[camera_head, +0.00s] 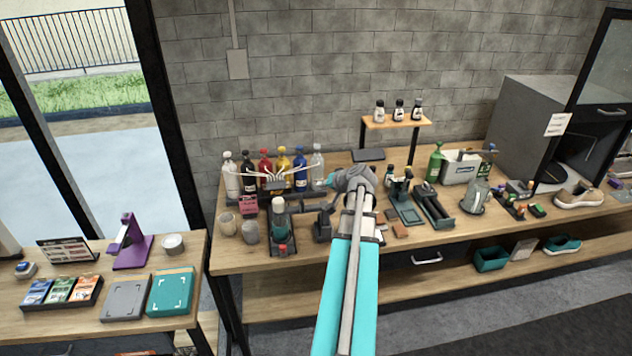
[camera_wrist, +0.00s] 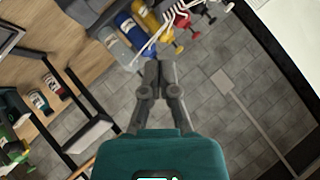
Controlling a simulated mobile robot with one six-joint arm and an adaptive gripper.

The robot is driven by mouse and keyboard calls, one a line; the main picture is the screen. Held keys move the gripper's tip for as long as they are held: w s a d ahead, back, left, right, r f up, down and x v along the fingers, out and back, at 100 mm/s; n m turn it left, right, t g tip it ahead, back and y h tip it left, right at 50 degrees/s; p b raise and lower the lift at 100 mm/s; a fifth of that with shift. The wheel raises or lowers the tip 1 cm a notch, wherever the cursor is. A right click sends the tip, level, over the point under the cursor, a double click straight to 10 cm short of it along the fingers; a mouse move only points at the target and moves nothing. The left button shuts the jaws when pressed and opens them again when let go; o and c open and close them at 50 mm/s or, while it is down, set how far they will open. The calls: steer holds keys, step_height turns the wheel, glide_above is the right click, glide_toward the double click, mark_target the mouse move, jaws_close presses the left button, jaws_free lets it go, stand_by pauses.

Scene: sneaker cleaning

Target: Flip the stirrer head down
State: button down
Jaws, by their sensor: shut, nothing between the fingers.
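I cannot tell for certain which device is the stirrer. A dark stand (camera_head: 280,242) with a slim post and a pale-capped upper part is near the front left of the workbench. A dark arm-like part runs right from it, towards a small dark device (camera_head: 323,225). My gripper (camera_head: 322,183) is above the bench behind these, pointing left towards the bottles. In the wrist view my gripper (camera_wrist: 158,64) has its fingers together with nothing between them. The stand is not clearly visible in the wrist view.
Several coloured bottles (camera_head: 282,168) with long white spouts stand behind left, close to my gripper. Grey cups (camera_head: 250,232) stand at the bench's left front. A small raised shelf (camera_head: 396,122) holds bottles. Tools and trays crowd the right; a purple stand (camera_head: 133,245) is on the left table.

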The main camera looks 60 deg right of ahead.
steer(key=shift+p+v, duration=0.45)
steer(key=shift+v, duration=0.7)
steer(key=shift+w, duration=0.1)
steer(key=w+a+f+n+g+y+b, duration=0.15)
steer(key=w+a, duration=0.35)
steer(key=a, duration=0.5)
steer(key=w+a+f+n+g+y, duration=0.2)
steer(key=w+a+f+n, duration=0.15)
steer(key=a, duration=0.55)
steer(key=w+a+f+n+g+y, duration=0.15)
steer(key=w+a, duration=0.35)
steer(key=a, duration=0.5)
steer(key=s+a+f+n+g+h+b, duration=0.1)
steer(key=s+a+f+n+g, duration=0.1)
steer(key=a, duration=1.2)
steer(key=s+a+f+n+g+h, duration=0.1)
steer(key=a+f+n+g, duration=0.2)
steer(key=a, duration=1.1)
steer(key=shift+s+a+n+g+h+b, duration=0.3)
steer(key=shift+s+n+g+b, duration=0.1)
steer(key=shift+g, duration=0.1)
